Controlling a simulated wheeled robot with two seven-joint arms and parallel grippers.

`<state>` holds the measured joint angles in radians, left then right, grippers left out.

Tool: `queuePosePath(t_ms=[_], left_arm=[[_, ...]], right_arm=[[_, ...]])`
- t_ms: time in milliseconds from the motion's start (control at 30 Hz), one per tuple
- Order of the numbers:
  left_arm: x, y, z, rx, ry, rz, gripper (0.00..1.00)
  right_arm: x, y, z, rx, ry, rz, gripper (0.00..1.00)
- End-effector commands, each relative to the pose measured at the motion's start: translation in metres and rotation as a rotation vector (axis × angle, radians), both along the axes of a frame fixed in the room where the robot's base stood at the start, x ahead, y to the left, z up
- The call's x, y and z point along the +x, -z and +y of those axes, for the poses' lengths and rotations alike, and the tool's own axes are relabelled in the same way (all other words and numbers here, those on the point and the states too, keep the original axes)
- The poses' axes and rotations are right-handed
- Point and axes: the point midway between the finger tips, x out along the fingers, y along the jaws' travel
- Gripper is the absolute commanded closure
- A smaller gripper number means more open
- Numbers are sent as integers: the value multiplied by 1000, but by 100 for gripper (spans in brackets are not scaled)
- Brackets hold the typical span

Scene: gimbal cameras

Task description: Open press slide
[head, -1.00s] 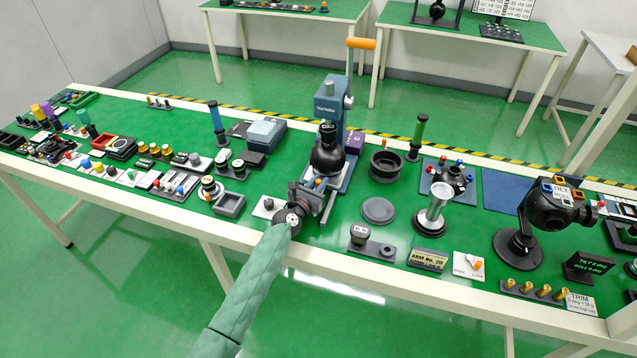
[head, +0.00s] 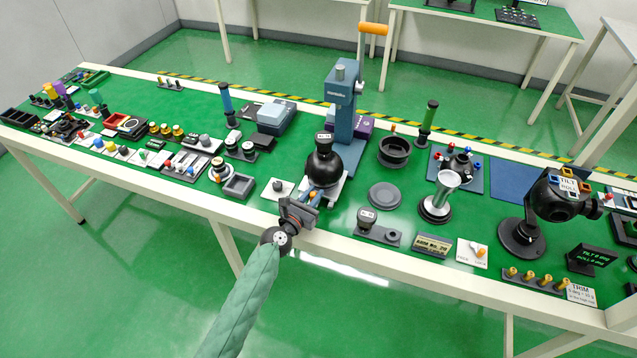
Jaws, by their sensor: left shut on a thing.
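The press is a blue column (head: 343,103) with an orange-handled lever (head: 373,29) at its top right. Its pale slide (head: 340,188) stands out toward me from the press foot. A round black gimbal camera part (head: 323,168) sits on the slide, in front of the column and clear of the press head. My left gripper (head: 300,210) is shut at the slide's front end, above the table's front edge, apparently on the slide's handle, which the fingers mostly hide. My right gripper is not in view.
A grey disc (head: 384,196) and a black ring-shaped cup (head: 394,151) are right of the slide. A small grey tray (head: 239,186) and a white plate with a knob (head: 279,188) are on its left. The floor before the table is clear.

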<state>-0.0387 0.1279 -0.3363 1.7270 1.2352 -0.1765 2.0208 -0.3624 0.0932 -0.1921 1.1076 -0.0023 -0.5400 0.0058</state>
Motion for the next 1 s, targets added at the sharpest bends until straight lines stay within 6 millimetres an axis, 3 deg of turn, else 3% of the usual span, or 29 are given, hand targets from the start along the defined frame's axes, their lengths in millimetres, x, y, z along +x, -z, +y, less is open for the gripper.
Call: queuePosePath(t_ms=[167, 500, 533, 600, 1000], left_arm=[[-15, 1, 4, 1, 1, 2, 100], [-17, 2, 4, 2, 2, 3, 100], [-17, 3, 4, 1, 2, 4, 75], [-17, 2, 4, 1, 2, 4, 61], [-20, 2, 7, 0, 1, 2, 61]], right_arm=[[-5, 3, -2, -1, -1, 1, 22], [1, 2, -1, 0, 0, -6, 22], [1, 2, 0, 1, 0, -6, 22], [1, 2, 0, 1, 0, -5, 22], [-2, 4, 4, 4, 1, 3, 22]])
